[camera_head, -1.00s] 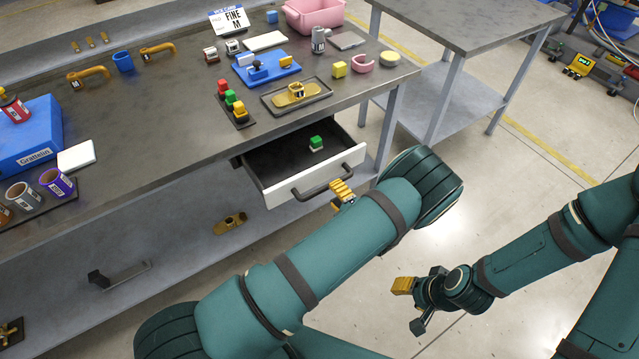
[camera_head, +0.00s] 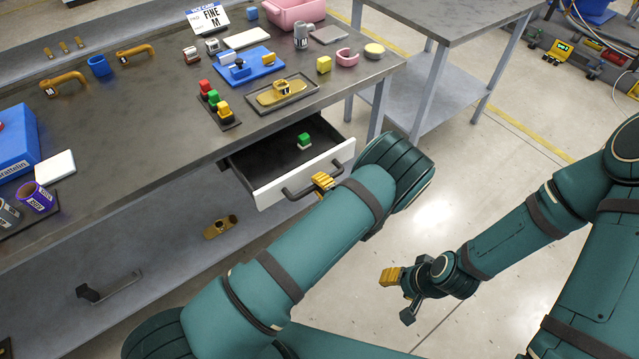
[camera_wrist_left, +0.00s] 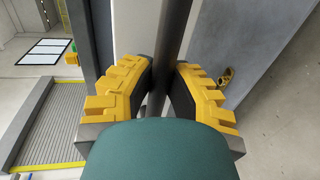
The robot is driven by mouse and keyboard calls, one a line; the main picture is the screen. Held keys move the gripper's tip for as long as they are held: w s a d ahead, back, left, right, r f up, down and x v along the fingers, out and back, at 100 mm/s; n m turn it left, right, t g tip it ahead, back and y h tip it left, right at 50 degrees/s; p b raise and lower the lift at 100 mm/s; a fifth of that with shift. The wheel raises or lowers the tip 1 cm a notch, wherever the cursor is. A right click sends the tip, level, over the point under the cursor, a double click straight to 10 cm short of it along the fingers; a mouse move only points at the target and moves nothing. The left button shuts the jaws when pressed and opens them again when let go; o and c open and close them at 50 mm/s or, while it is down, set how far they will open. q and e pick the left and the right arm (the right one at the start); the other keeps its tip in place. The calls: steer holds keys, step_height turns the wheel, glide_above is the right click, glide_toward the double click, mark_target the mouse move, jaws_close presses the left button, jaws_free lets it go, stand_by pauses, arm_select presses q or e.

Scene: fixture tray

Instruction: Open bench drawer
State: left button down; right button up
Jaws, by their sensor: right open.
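The bench drawer (camera_head: 330,158) stands partly pulled out from under the worktop, with a white front, a dark inside and a dark bar handle (camera_head: 290,194). My left gripper (camera_head: 322,182) is at the right part of the handle. In the left wrist view the dark handle bar (camera_wrist_left: 172,35) runs between the yellow fingers of my left gripper (camera_wrist_left: 165,80), which close on it from both sides. My right gripper (camera_head: 397,293) is open and empty, above the floor to the right.
The worktop (camera_head: 130,150) carries a blue tray, a brown tray (camera_head: 312,92), a pink bin (camera_head: 295,12), mugs and small blocks. A lower shelf (camera_head: 150,250) lies beneath. A side table (camera_head: 440,15) stands at the back right. The floor in front is clear.

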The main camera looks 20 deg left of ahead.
arm_select(q)
steer(key=f+v, duration=0.1)
steer(key=v, duration=0.6)
steer(key=shift+s+d+f, duration=0.3)
steer(key=shift+d, duration=0.15)
steer(key=c, duration=0.9)
jaws_free()
steer(key=shift+r, duration=0.1)
step_height(320, 180, up, 10)
